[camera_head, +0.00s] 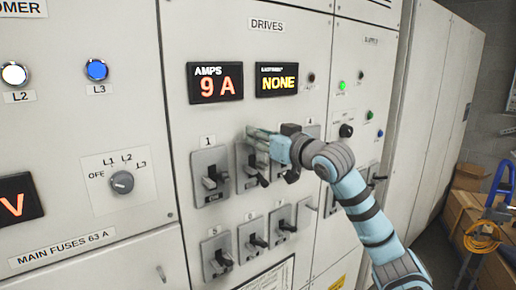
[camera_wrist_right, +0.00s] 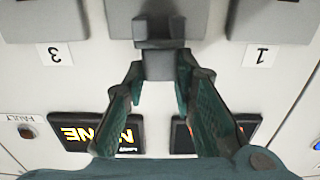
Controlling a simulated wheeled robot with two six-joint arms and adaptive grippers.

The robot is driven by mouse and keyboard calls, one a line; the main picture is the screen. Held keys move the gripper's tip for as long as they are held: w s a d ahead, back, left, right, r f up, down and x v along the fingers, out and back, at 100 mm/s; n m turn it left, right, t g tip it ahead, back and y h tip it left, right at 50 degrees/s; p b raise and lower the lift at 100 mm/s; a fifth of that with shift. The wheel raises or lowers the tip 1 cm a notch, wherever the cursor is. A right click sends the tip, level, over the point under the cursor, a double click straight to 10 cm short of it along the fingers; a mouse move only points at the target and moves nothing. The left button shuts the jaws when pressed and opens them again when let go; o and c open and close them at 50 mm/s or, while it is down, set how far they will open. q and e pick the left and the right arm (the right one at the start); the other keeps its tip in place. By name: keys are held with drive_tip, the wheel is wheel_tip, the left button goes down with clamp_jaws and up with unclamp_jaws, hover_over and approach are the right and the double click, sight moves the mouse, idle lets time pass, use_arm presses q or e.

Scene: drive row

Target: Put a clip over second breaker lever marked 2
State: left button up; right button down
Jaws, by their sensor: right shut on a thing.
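My right gripper (camera_head: 258,140) is in front of the top of the second breaker (camera_head: 246,174) in the upper row, between the breaker marked 1 (camera_head: 210,177) and the one to its right. The label 2 is hidden behind it. In the right wrist view, which is upside down, the fingertips (camera_wrist_right: 158,72) are shut on a small dark grey block-like clip (camera_wrist_right: 158,64). The clip overlaps the second breaker's plate in that view, between labels 3 and 1. I cannot tell whether it touches the lever. My left gripper is not in view.
A lower row of breakers (camera_head: 215,255) sits just below. Two displays, a red 9 A (camera_head: 215,83) and a yellow NONE (camera_head: 277,80), are above. A rotary switch (camera_head: 122,182) is at left. Cardboard boxes (camera_head: 480,220) stand at the far right.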

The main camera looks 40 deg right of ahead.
drive_tip(key=f, duration=0.4)
drive_tip(key=shift+w+d+f+b, duration=0.2)
drive_tip(key=shift+d+f+b, duration=0.05)
drive_tip(key=shift+b, duration=0.15)
drive_tip(key=shift+w+f, duration=0.1)
drive_tip(key=shift+a, duration=0.1)
drive_tip(key=c, duration=1.7)
unclamp_jaws()
drive_tip(key=o, duration=0.3)
drive_tip(key=shift+a, duration=0.1)
drive_tip(key=shift+o, duration=0.3)
drive_tip(key=shift+w, duration=0.1)
